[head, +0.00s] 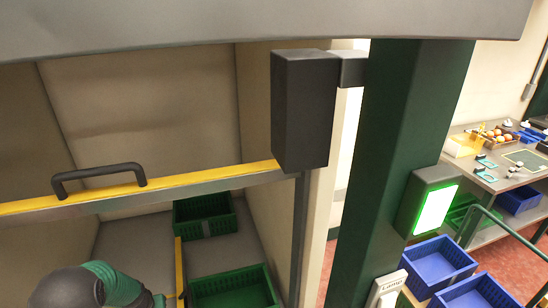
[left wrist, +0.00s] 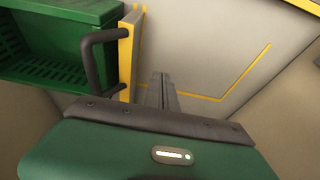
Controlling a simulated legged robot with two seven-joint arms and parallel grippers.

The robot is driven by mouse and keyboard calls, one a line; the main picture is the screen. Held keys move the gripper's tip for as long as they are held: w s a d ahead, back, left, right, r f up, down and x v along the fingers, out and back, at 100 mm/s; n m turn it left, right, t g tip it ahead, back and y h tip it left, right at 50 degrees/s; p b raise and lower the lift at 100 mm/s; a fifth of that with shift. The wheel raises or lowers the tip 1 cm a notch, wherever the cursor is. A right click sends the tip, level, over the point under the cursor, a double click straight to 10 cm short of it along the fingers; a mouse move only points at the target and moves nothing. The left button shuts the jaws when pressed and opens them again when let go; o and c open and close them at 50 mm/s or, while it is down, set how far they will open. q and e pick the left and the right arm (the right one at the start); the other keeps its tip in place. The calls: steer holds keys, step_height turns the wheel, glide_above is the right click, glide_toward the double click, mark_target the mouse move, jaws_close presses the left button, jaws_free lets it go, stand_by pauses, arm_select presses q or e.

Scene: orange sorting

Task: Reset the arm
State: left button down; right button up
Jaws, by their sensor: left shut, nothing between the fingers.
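My left arm (head: 90,285) shows at the bottom left of the head view, dark and green, low beneath the yellow-edged bar. Its fingers are not clear there. In the left wrist view my left gripper (left wrist: 162,78) has its two grey fingers together, with nothing between them. A dark handle (left wrist: 92,65) on a yellow-edged panel is just left of the fingers, and I cannot tell whether they touch. My right gripper is in neither view.
The yellow-edged bar (head: 225,176) with a black handle (head: 98,178) crosses a pale compartment. Green crates (head: 205,216) lie inside it. A dark box (head: 302,110) and green post (head: 400,150) stand right. Blue crates (head: 440,262) and a table with oranges (head: 497,180) are beyond.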

arm_select(q)
steer(key=s+d+r+m, duration=0.2)
steer(key=s+d+r, duration=0.6)
steer(key=d+r, duration=0.35)
steer(key=s+d+r, duration=0.2)
steer(key=s+d, duration=0.1)
steer(key=s, duration=0.2)
steer(key=s+d+r+m+h, duration=0.1)
steer(key=s+d+r, duration=0.2)
steer(key=s, duration=0.3)
steer(key=shift+s+d+r+m+g, duration=0.15)
steer(key=shift+s+d+m+g, duration=0.1)
steer(key=shift+d+m+g, duration=0.05)
steer(key=shift+a, duration=0.25)
